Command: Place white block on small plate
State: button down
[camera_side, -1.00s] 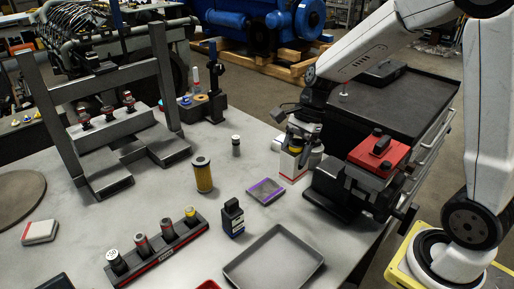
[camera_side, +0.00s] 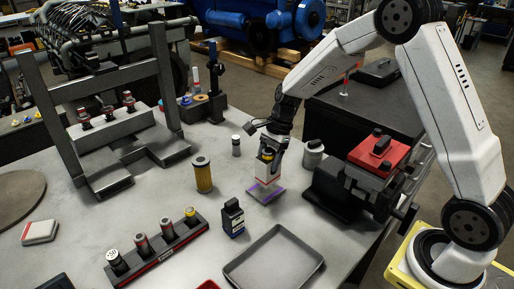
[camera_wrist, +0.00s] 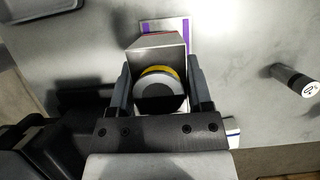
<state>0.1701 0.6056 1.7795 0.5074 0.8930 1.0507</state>
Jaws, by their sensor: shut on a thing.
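The white block (camera_side: 267,177), with a red mark on its side, is upright between the fingers of my gripper (camera_side: 269,163). In the wrist view the block (camera_wrist: 158,52) shows as a pale box between the two dark fingers of my gripper (camera_wrist: 160,90). A round grey piece with a yellow ring shows at its near end. The small plate (camera_side: 272,195) is flat with purple edges and lies directly below the block. Its far part (camera_wrist: 181,27) shows beyond the block in the wrist view; the rest is mostly hidden. I cannot tell whether block and plate touch.
A yellow filter (camera_side: 203,174) and a dark bottle (camera_side: 233,218) stand left of the plate. A grey tray (camera_side: 246,279) lies in front. A pale canister (camera_side: 313,153) and a red-topped vise (camera_side: 374,155) are to the right. A socket rack (camera_side: 160,251) is front left.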

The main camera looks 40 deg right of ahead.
jog(key=shift+w, duration=0.15)
jog(key=shift+w+f, duration=0.2)
jog(key=shift+f, duration=1.65)
jog(key=shift+f, duration=0.15)
grip_release()
jog(key=v, duration=1.2)
jog(key=shift+s, duration=0.1)
